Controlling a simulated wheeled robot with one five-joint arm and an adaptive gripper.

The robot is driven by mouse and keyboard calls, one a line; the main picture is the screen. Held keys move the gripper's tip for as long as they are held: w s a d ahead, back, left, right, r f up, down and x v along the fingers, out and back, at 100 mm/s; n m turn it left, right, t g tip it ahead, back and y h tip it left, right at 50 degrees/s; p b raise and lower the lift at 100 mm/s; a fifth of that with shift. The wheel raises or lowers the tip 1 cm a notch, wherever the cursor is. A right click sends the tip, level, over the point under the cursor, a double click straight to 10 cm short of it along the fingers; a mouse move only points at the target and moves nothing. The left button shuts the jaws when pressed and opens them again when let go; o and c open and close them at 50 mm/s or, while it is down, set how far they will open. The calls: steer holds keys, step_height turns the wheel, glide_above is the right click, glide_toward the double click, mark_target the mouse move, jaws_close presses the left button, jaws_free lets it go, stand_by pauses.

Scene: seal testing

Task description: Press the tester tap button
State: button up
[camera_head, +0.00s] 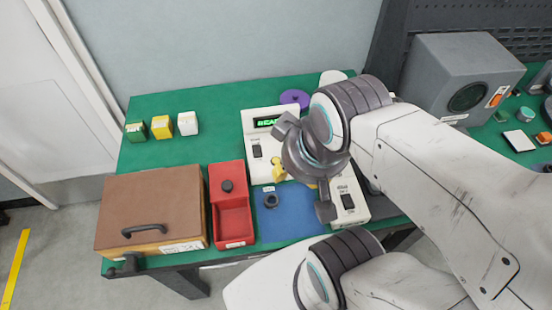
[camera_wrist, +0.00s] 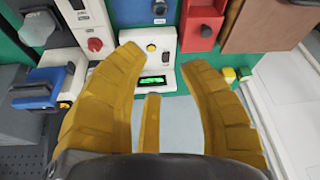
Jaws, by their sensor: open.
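The tester (camera_head: 257,170) is a cream box on the green table, with a lit green display (camera_head: 268,122) and a black switch (camera_head: 256,151). In the wrist view, the tester (camera_wrist: 165,38) shows between my fingers, with a round yellow button (camera_wrist: 151,47) on its face and the green display (camera_wrist: 153,80) below it. My gripper (camera_wrist: 161,57) has yellow fingers spread apart and holds nothing.
A red tray (camera_head: 234,222) and brown case (camera_head: 150,199) lie to the left. A black ring (camera_head: 271,200) sits on a blue mat (camera_head: 289,222). Another cream device (camera_head: 346,192) stands right, partly behind my arm. Small green, yellow and white boxes (camera_head: 188,124) stand back left.

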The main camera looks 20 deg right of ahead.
jaws_close()
steer(key=c, duration=0.7)
jaws_free()
